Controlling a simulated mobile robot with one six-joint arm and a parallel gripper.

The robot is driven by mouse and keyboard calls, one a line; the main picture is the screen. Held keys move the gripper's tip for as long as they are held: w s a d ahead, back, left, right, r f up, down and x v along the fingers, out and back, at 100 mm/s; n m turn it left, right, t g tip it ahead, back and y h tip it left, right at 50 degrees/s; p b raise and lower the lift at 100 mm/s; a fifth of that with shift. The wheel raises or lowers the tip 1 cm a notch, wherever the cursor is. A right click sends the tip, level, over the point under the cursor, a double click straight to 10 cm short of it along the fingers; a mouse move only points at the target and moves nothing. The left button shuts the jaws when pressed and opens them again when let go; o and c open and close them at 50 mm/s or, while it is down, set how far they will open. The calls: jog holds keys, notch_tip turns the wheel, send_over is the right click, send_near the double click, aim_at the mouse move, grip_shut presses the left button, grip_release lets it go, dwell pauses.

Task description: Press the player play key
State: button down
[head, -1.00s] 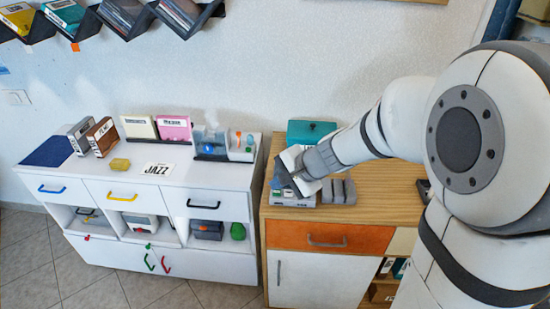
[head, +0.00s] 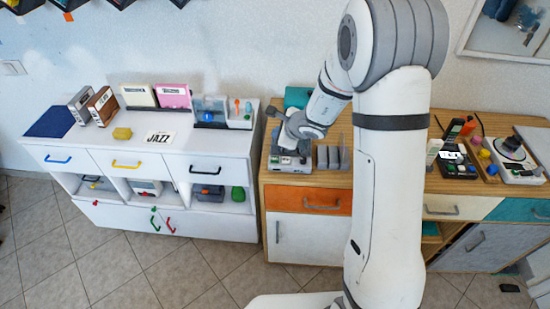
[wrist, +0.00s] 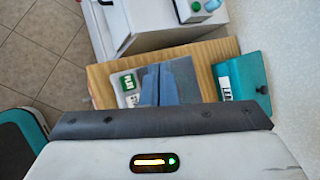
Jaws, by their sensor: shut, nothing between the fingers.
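The player (head: 290,163) is a small grey-white device on the left end of the wooden cabinet. In the wrist view a green key (wrist: 129,82) with white marks sits on its pale panel; the marks are too small to read surely. A second pale key (wrist: 132,100) lies beside it. My gripper (head: 289,146) is shut and empty, pointing down over the player.
A grey slotted stand (head: 333,157) stands right of the player. A teal box (wrist: 243,88) is close by at the wall. The white cabinet (head: 150,145) is to the left, with a narrow gap. More devices (head: 460,160) sit farther right.

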jog(key=b, duration=0.5)
send_over(277, 161)
notch_tip(277, 161, down, 8)
jog(key=shift+w+d+r, duration=0.1)
jog(key=shift+f+b, duration=0.5)
jog(key=shift+b, duration=0.35)
jog(key=shift+f, duration=0.1)
dwell(1.2)
jog(key=shift+f+b, duration=0.35)
jog(key=shift+b, duration=0.4)
jog(key=shift+f+b, duration=0.35)
jog(key=shift+b, duration=0.3)
dwell(0.3)
jog(key=shift+r, duration=0.15)
dwell(0.3)
jog(key=shift+r+p, duration=0.45)
jog(key=shift+r, duration=0.2)
